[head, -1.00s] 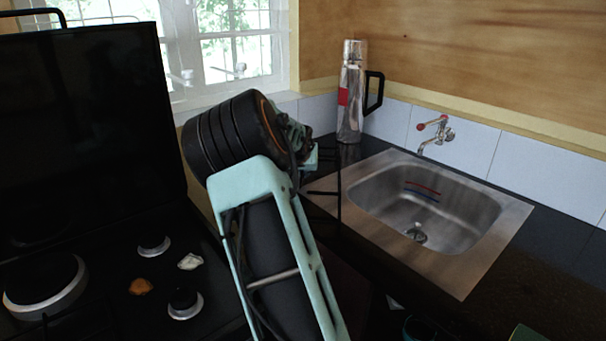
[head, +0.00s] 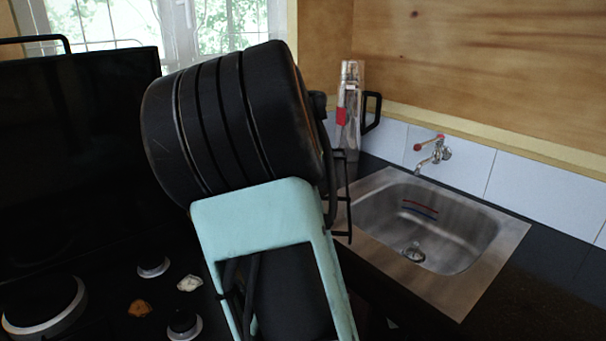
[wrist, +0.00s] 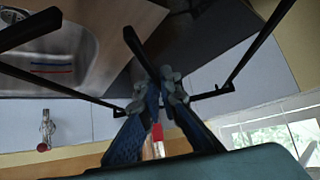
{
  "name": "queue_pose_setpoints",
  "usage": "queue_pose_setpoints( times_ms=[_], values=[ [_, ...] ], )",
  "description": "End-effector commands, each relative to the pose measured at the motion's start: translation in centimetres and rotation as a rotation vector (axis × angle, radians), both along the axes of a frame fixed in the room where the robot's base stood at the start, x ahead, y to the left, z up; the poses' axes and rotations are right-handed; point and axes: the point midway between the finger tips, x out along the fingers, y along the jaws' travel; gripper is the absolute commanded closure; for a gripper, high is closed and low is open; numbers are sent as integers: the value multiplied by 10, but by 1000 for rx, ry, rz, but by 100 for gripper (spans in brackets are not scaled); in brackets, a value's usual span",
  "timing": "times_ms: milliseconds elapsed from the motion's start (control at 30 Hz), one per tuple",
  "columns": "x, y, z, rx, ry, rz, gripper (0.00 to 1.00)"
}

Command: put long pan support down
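The long pan support (wrist: 260,44) is a frame of thin black bars. In the wrist view its bars spread out from my gripper (wrist: 167,90), whose blue fingers with grey tips are closed on it. In the head view a small part of the support (head: 343,200) shows just right of my arm, in front of the sink's left edge. My arm hides the rest of the support and my gripper in that view. The support appears held up in the air; its height above the counter is hard to tell.
The stove (head: 95,300) with burners and a raised black lid (head: 80,150) is at left. An orange scrap (head: 139,308) and a pale scrap (head: 189,283) lie on it. The sink (head: 425,235) with a tap (head: 432,152) is at right. A flask (head: 349,110) stands behind. Dark counter (head: 555,275) at right looks clear.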

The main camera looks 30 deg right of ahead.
Motion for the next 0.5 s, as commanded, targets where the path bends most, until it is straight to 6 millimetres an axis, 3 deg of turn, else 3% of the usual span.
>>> queue_pose_setpoints(
  times_ms=[133,500],
  values=[
    [-14,9,13,-3,-8,3,100],
    [-33,16,20,-3,-6,0,100]
  ],
)
